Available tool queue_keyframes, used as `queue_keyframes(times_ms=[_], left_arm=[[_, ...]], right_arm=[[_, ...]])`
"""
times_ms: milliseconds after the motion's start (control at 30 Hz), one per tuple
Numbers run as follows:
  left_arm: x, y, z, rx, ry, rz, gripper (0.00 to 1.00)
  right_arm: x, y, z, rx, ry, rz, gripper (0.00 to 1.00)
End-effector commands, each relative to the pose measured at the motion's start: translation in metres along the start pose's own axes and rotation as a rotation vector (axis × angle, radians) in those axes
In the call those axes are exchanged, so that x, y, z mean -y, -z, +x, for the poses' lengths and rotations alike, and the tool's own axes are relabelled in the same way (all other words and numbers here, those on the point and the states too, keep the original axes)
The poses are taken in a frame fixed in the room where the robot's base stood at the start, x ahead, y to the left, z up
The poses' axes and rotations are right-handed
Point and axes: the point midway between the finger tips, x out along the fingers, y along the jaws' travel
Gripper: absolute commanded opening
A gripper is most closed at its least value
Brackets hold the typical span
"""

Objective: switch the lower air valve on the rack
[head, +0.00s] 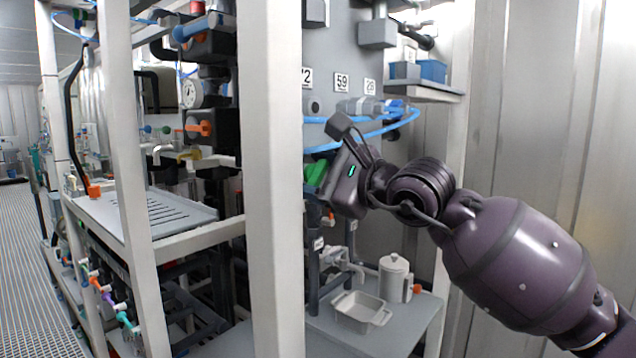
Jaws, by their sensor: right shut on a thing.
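My right gripper (326,187) reaches in from the right to the rack, between the white post and the grey panel. It is shut on a green valve handle (315,174), which I take to be the lower air valve. Only part of the green handle shows; the fingers and my wrist hide the rest, so I cannot tell its exact angle. The handle sits below a blue air hose (352,140) and above dark vertical pipes (313,262). My left gripper is not in view.
A white rack post (272,200) stands close on the left of my right gripper. Below are a grey square tray (360,312) and a lidded white jug (394,278) on a shelf. A blue bin (432,70) sits on a small shelf above my right wrist.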

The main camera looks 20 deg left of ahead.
Motion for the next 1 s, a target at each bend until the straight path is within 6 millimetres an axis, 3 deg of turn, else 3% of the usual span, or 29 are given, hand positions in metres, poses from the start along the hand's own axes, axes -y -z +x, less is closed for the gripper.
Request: queue_keyframes(times_ms=[167,500,1000], left_arm=[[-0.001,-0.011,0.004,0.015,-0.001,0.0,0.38],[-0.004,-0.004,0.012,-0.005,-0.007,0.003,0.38],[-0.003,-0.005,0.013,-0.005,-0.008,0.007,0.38]], right_arm=[[-0.001,0.002,0.0,0.001,-0.001,-0.162,0.32],[-0.001,0.001,0.0,0.0,0.0,-0.413,0.32],[-0.001,0.0,0.0,0.0,-0.001,-0.547,0.32]])
